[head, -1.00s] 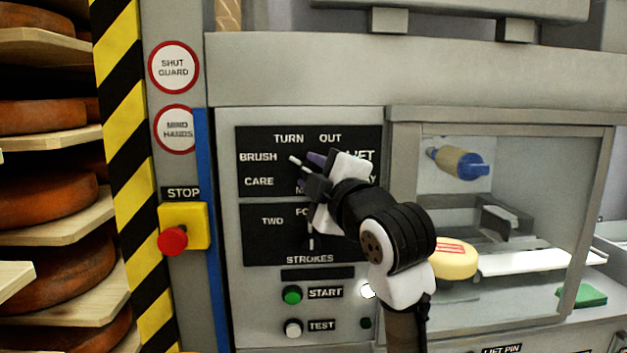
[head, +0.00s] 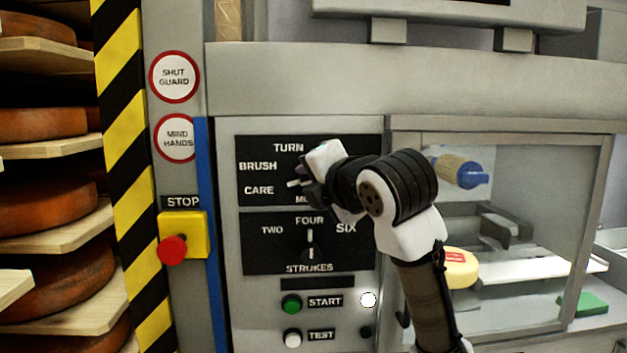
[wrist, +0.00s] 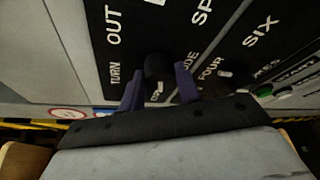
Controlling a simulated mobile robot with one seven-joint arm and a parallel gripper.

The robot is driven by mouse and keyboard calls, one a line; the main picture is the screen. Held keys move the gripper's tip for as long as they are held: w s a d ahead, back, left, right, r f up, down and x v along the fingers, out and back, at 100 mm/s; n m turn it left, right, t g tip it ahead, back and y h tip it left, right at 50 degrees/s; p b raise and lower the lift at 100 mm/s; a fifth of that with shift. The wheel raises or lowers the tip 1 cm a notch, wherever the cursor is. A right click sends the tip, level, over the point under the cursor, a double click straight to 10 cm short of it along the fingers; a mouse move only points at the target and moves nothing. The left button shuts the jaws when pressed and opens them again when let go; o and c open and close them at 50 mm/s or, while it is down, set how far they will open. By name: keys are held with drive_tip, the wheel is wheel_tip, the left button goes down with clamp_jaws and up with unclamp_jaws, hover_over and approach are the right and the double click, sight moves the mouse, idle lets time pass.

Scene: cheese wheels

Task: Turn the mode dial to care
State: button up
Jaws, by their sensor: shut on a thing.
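The mode dial (head: 293,184) is on the upper black panel of the machine, mostly hidden behind my gripper (head: 308,181). Its white pointer tip shows just right of the word CARE (head: 259,190) and points left, slightly down, towards it. In the wrist view the dark dial (wrist: 154,68) sits between the two purple fingers of my gripper (wrist: 158,90). My gripper is shut on the dial.
The strokes dial (head: 310,240) is just below, pointing up towards FOUR. A START button (head: 291,304) and a TEST button (head: 292,337) are lower. A red stop button (head: 172,249) is at left. A clear guard encloses a yellow cheese (head: 461,268) at right.

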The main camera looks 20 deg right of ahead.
drive_tip(key=shift+n, duration=0.4)
idle(0.3)
drive_tip(key=o, duration=1)
drive_tip(key=shift+c, duration=0.2)
drive_tip(key=a+b+v, duration=0.1)
drive_tip(key=b+v, duration=0.2)
drive_tip(key=v, duration=1)
drive_tip(key=shift+s+d+r, duration=0.3)
drive_tip(key=shift+s, duration=0.1)
